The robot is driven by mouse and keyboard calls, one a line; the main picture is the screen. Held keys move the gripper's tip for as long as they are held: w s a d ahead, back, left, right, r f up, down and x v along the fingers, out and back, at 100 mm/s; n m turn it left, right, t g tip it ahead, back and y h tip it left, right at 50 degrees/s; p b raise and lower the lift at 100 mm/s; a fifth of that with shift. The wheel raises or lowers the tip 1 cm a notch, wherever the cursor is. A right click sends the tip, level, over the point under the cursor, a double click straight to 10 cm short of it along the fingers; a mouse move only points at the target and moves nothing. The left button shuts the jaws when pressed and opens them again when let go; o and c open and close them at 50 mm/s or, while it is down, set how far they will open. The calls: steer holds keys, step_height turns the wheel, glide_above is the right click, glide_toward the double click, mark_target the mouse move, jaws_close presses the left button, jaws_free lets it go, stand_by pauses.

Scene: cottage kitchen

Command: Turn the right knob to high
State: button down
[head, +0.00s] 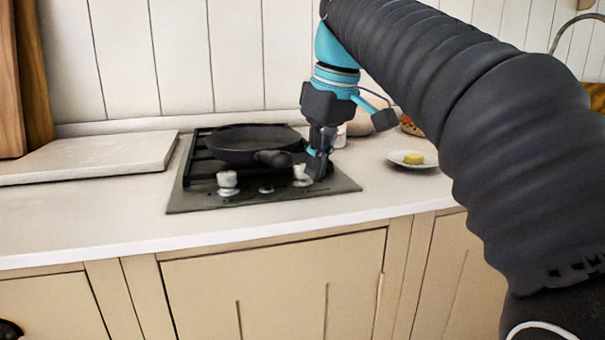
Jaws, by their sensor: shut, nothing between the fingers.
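The dark cooktop (205,201) is set in the white counter. A left knob (228,183) with a pale top stands at its front left. The right knob (301,176), also pale, is at the front right, partly hidden by my gripper. My gripper (316,178) points down at the right knob's right side and is shut with nothing between its fingers. I cannot tell whether it touches the knob. The right knob's setting is too small to read.
A black frying pan (250,142) sits on the grate, its handle (273,158) toward the front near my gripper. A pale board (100,155) lies at the left. The front counter strip is clear.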

steer(key=shift+w+d+p, duration=0.4)
steer(key=shift+w+p, duration=0.25)
steer(key=shift+p, duration=0.55)
steer(key=shift+s+d, duration=0.1)
steer(key=shift+d, duration=0.1)
stand_by(0.3)
steer(key=shift+s+d, duration=0.1)
steer(key=shift+d, duration=0.05)
step_height(320, 180, up, 6)
stand_by(0.6)
steer(key=f+b, duration=0.1)
steer(key=f, duration=0.1)
steer(key=s+a+f+b, duration=0.1)
steer(key=f+b, duration=0.1)
steer(key=a+f+b, duration=0.1)
steer(key=f, duration=0.1)
steer(key=shift+s+a, duration=0.15)
steer(key=shift+s, duration=0.15)
stand_by(0.5)
